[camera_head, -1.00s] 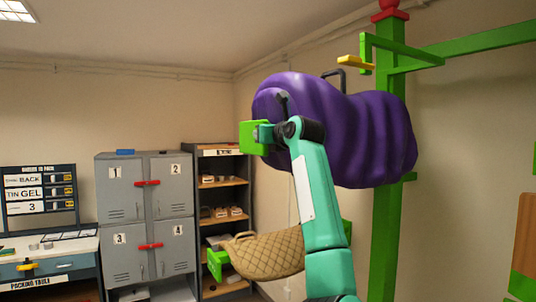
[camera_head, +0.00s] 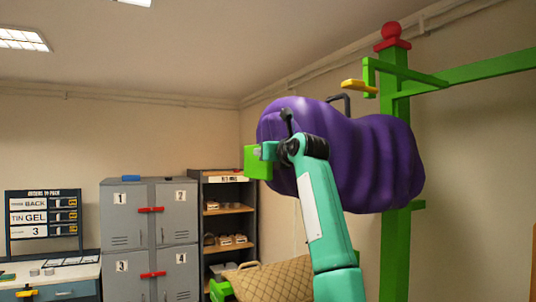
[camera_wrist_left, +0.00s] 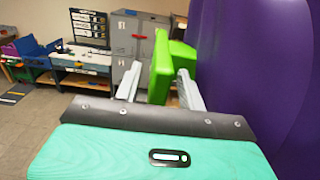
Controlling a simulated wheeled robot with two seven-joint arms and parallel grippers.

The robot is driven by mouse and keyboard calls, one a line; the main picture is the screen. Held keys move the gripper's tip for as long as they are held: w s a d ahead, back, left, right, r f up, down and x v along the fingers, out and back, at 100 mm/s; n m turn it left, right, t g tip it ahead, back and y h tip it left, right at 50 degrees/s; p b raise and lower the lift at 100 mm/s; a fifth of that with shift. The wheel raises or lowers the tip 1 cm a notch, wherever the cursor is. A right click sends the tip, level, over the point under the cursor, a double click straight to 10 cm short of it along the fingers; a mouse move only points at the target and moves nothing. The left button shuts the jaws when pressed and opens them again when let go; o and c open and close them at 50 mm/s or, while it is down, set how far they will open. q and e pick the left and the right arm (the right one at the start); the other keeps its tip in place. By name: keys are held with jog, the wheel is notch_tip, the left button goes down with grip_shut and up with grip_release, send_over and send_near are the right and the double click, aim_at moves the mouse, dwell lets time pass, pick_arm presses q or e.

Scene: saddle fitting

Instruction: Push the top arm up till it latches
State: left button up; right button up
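The rack's green top arm (camera_head: 415,84) reaches left from the green post (camera_head: 395,250), with a yellow piece (camera_head: 357,86) near its end. A large purple padded saddle-like form (camera_head: 375,150) hangs below it, with black handles. My left gripper (camera_head: 263,153) is at the left end of this form, by a green block (camera_head: 257,167). In the left wrist view, the green block (camera_wrist_left: 160,75) stands between my two fingers, with a gap at the left finger. Contact with the right finger is unclear. The purple form (camera_wrist_left: 270,80) is close on the right. My right gripper is not in view.
A quilted tan pad (camera_head: 280,280) lies below, left of my arm. Grey lockers (camera_head: 150,230), a shelf unit (camera_head: 228,225) and a packing table (camera_head: 60,275) with a board stand farther back on the left. The space left of the gripper looks free.

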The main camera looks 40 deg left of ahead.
pick_arm(q)
jog(key=shift+d+f, duration=0.1)
jog(key=shift+f, duration=0.1)
jog(key=shift+s+d+f+b, duration=0.1)
jog(key=shift+d+b, duration=0.15)
jog(key=shift+b, duration=0.15)
jog(key=b+v, duration=0.6)
jog(key=v, duration=0.7)
